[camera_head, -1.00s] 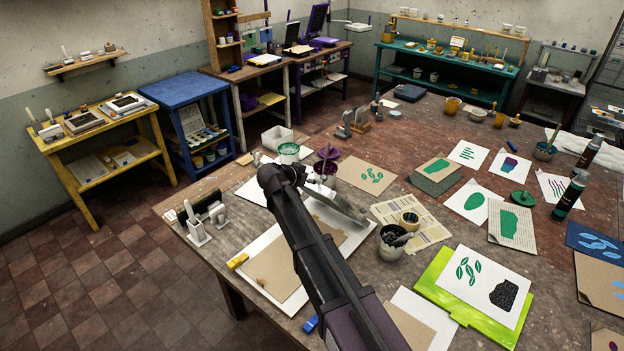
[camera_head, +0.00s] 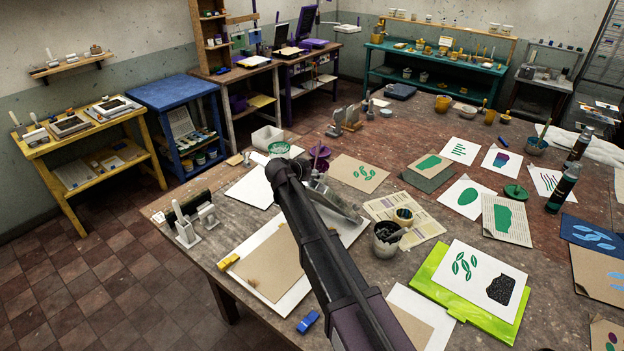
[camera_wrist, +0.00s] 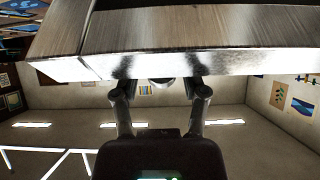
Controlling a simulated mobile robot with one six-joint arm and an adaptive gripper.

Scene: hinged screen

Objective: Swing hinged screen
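The hinged screen (camera_head: 334,198) shows in the head view as a silvery frame beside the end of my arm, raised and tilted over a white base with a brown sheet (camera_head: 262,262). My arm covers part of it. In the wrist view its broad metallic frame bar (camera_wrist: 180,62) crosses the top of the picture. My gripper (camera_wrist: 159,85) is right at this bar, with its two fingers apart where they show. The bar hides the fingertips, so I cannot tell whether they grip it. My gripper is largely hidden in the head view.
A green board (camera_head: 440,290) lies at front right. Open floor lies left of the table.

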